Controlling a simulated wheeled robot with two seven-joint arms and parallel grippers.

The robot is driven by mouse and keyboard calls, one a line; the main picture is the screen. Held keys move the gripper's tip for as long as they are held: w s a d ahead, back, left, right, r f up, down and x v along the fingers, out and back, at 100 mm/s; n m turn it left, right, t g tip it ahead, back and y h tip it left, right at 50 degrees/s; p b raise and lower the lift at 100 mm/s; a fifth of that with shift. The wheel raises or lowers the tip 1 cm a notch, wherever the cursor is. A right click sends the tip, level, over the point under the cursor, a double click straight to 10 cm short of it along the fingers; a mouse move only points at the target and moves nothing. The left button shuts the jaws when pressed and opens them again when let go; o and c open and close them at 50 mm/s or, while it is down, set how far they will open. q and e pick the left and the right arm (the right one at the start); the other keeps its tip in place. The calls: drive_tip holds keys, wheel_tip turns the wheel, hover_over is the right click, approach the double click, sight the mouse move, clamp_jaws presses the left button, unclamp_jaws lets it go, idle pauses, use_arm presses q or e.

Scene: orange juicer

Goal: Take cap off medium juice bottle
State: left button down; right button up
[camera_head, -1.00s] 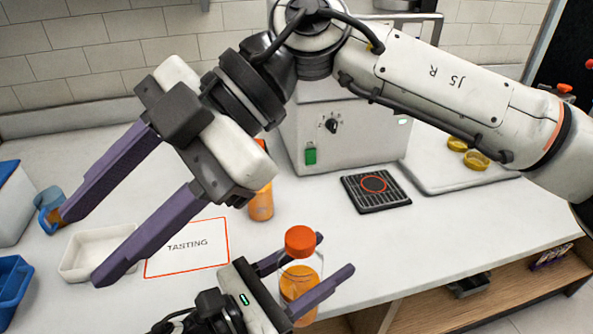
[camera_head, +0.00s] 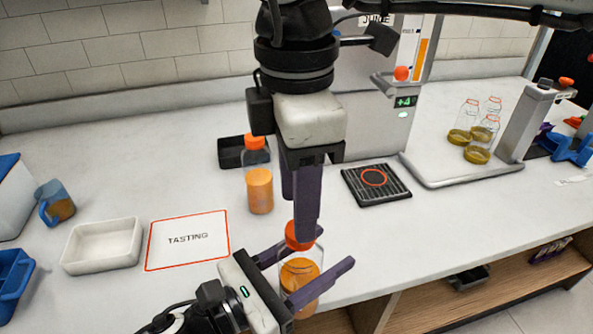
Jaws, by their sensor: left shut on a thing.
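A clear juice bottle (camera_head: 299,279) with orange juice and an orange-red cap (camera_head: 293,240) stands upright at the counter's front edge. My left gripper (camera_head: 336,247) is shut on its body, one finger on either side. My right gripper (camera_head: 298,217) points down from above, with its near finger in front of the cap and partly hiding it. The far finger's tip is mostly hidden, so I cannot tell whether the fingers grip the cap.
Another capped juice bottle (camera_head: 260,188) stands close behind, left of my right gripper. A white tray (camera_head: 76,255), a TASTING card (camera_head: 160,258) and a blue mug (camera_head: 46,215) are at left. A juicer (camera_head: 370,130) with a black drip grate (camera_head: 352,190) stands behind. Glass bottles (camera_head: 468,112) are at right.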

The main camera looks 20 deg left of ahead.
sight(300, 272)
drive_tip(key=shift+f, duration=1.7)
